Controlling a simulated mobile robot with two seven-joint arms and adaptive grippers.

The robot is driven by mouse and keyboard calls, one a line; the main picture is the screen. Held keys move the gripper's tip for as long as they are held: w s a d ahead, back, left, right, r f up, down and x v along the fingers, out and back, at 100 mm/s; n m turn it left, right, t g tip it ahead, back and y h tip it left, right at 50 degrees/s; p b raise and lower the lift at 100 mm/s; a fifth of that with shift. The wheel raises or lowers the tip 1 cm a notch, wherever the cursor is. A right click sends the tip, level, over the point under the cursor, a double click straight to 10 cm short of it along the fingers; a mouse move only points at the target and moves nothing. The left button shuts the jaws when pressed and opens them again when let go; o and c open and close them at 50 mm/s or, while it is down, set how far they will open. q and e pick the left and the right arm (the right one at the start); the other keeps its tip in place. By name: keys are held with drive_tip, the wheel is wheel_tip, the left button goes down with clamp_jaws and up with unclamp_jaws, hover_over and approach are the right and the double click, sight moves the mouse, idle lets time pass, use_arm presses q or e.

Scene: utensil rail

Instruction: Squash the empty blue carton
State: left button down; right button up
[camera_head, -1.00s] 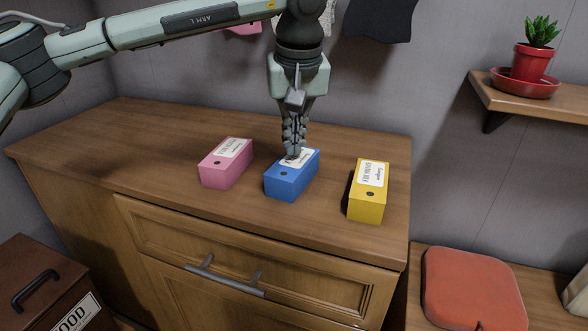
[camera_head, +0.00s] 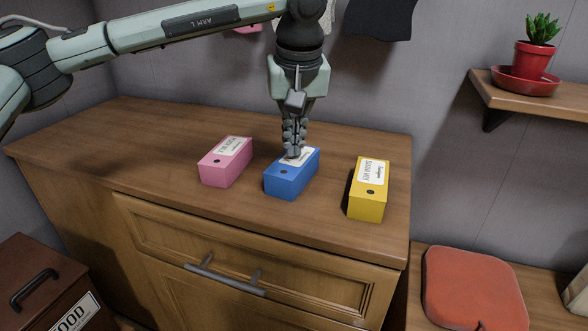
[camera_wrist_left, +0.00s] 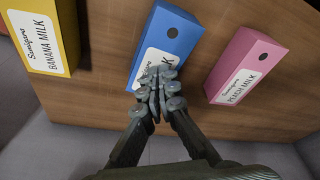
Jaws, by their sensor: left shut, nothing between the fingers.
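The blue carton (camera_head: 286,183) lies on the wooden cabinet top between a pink and a yellow carton. Its shape looks whole, with a dark round hole and a white label on its top face. My left gripper (camera_head: 293,155) is shut and empty, pointing down with its fingertips at the label. In the left wrist view the blue carton (camera_wrist_left: 171,37) shows beyond the shut fingertips (camera_wrist_left: 155,108), which cover part of the label. I cannot tell whether the fingertips touch the carton. My right gripper is not in view.
The pink carton (camera_head: 225,165) lies to the left and the yellow carton (camera_head: 367,195) to the right, both apart from the blue one. The cabinet top (camera_head: 130,140) is clear at the left. A shelf with a potted plant (camera_head: 532,60) is at upper right.

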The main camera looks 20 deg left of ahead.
sight(293, 160)
use_arm(q)
drive_tip(key=shift+s+d+b+x, duration=0.1)
drive_tip(key=shift+s+b+x, duration=0.1)
drive_tip(key=shift+b+x, duration=0.55)
drive_tip(key=shift+s+d+b+x, duration=0.15)
drive_tip(key=shift+b+x, duration=0.25)
drive_tip(key=shift+x, duration=0.7)
drive_tip(key=shift+s, duration=0.1)
drive_tip(key=shift+w+a+p+v, duration=0.1)
drive_tip(key=shift+w+p+v, duration=0.1)
drive_tip(key=shift+p+v, duration=0.65)
drive_tip(key=shift+w+a+p+v, duration=0.2)
drive_tip(key=shift+p+v, duration=0.35)
drive_tip(key=shift+v, duration=0.55)
drive_tip(key=shift+r, duration=0.2)
drive_tip(key=p+v, duration=0.1)
drive_tip(key=v, duration=0.1)
drive_tip(key=w+p+v, duration=0.1)
drive_tip(key=p+v, duration=0.1)
drive_tip(key=shift+a+r, duration=0.15)
drive_tip(key=shift+r, duration=0.35)
drive_tip(key=shift+f, duration=0.1)
